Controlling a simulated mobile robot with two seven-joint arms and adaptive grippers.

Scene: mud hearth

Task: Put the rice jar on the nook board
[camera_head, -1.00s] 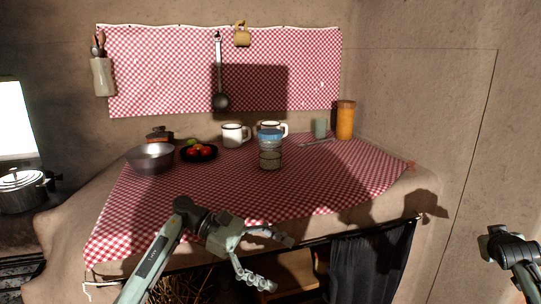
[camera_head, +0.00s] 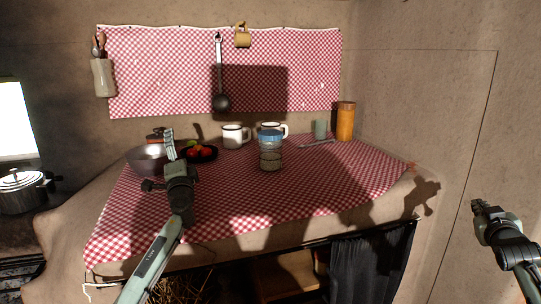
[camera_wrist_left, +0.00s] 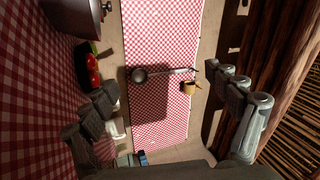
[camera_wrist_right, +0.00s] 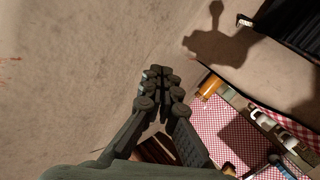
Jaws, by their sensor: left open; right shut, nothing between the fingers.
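The likely rice jar is a clear glass jar with a blue top (camera_head: 270,155), standing upright on the checked cloth at the middle of the hearth. Its blue top seems to show at the lower edge of the left wrist view (camera_wrist_left: 143,158). The likely nook board is a brown wooden surface (camera_head: 285,272) in the opening below the hearth, partly in shadow. My left gripper (camera_head: 160,163) is open and empty, above the cloth left of the jar and in front of the bowl. My right gripper (camera_head: 478,206) is shut and empty, far right by the wall.
A dark curtain (camera_head: 372,264) hangs right of the opening. The cloth's right front is clear.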

